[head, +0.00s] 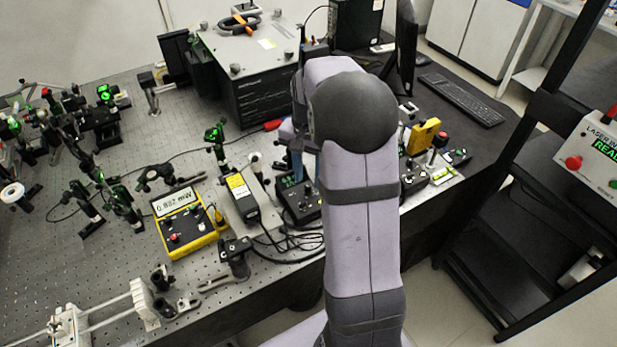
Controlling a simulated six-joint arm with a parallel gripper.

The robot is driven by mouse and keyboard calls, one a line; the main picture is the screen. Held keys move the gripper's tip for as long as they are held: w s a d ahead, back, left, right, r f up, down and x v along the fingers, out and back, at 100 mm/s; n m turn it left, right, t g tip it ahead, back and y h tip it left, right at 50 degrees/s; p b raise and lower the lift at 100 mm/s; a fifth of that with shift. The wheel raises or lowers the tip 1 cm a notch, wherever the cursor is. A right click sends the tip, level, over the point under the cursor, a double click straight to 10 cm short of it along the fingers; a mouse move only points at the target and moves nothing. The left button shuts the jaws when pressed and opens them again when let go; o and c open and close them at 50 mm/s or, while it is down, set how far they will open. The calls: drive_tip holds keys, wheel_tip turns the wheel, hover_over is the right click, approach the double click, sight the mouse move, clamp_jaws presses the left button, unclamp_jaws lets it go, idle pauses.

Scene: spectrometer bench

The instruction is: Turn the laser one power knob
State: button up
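A small black control box (300,200) with small knobs and a green-lit spot stands on the bench, just left of my arm. A second, grey control box (414,180) with dark knobs stands right of my arm. I cannot read labels on either, so I cannot tell which knob is the laser one power knob. My arm rises through the middle and hides the bench behind it.
A yellow power meter (185,222) reads about 0.8 mW. A laser module with a yellow label (238,187) lies beside it, with black cables (290,240) in front. Optics on posts (105,190) crowd the left. A laser sign box (592,150) is on the right rack.

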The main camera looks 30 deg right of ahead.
sight(308, 185)
drive_tip(key=shift+f, duration=1.15)
drive_tip(key=shift+c, duration=0.5)
clamp_jaws()
drive_tip(key=shift+n+p, duration=0.5)
drive_tip(key=shift+n, duration=0.8)
drive_tip(key=shift+o, duration=0.5)
unclamp_jaws()
drive_tip(key=shift+r, duration=0.15)
wheel_tip(308, 185, up, 6)
drive_tip(key=shift+r+b, duration=0.2)
drive_tip(key=shift+b, duration=0.7)
drive_tip(key=shift+r, duration=0.4)
